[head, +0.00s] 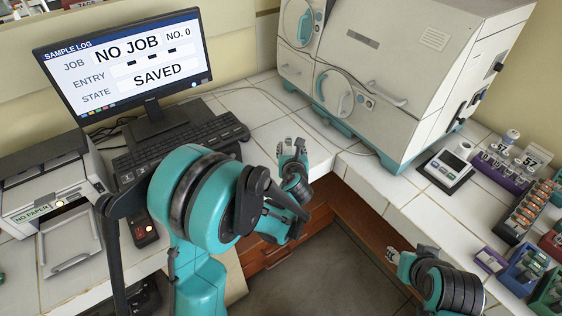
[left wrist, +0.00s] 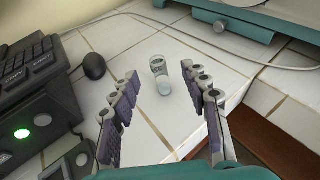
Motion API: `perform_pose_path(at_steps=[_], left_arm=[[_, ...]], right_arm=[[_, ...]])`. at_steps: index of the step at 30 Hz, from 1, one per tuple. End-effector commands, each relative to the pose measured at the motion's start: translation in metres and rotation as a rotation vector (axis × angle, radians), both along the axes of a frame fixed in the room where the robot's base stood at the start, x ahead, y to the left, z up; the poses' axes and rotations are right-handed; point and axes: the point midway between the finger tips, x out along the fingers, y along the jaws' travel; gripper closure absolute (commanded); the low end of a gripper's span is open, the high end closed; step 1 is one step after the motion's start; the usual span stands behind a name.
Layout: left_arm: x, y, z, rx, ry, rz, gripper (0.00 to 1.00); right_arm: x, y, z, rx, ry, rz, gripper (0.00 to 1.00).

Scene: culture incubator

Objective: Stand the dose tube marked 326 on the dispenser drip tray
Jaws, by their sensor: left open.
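A small clear tube (left wrist: 161,76) with dark marks near its top and a pale lower part is on the white tiled counter in the left wrist view. Its number is not readable, and I cannot tell whether it stands or leans. My left gripper (left wrist: 164,112) is open, with its fingers apart and the tube beyond them, in the gap between. In the head view my left gripper (head: 293,150) is over the counter's inner edge, and I cannot pick out the tube there. My right gripper (head: 397,258) is at lower right, its fingers too small to judge. I cannot identify the dispenser drip tray.
The incubator (head: 395,65) stands at the back. A monitor (head: 130,65), keyboard (head: 185,140) and printer (head: 50,195) are at left. A small scale (head: 446,168) and racks of tubes (head: 530,205) are at right. A mouse (left wrist: 93,66) lies left of the tube.

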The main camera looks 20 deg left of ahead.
Motion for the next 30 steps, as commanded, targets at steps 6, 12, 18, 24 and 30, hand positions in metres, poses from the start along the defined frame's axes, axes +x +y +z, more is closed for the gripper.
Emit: perform_pose_path(at_steps=[6,12,18,24,30], left_arm=[[0.020,0.006,-0.010,0.023,0.002,-0.008,0.54],[0.035,0.015,-0.020,0.020,0.003,-0.006,0.54],[0.060,0.026,-0.034,0.019,0.002,-0.006,0.54],[0.066,0.027,-0.033,0.019,0.002,-0.008,0.54],[0.066,0.027,-0.033,0.018,0.002,-0.007,0.88]], right_arm=[[0.000,0.000,-0.007,0.000,0.000,0.000,0.60],[0.000,0.000,-0.017,0.000,0.000,0.000,0.60],[0.000,0.000,-0.031,0.000,0.000,0.000,0.60],[0.000,0.000,-0.030,0.000,0.000,0.000,0.60],[0.000,0.000,-0.030,0.000,0.000,0.000,0.60]])
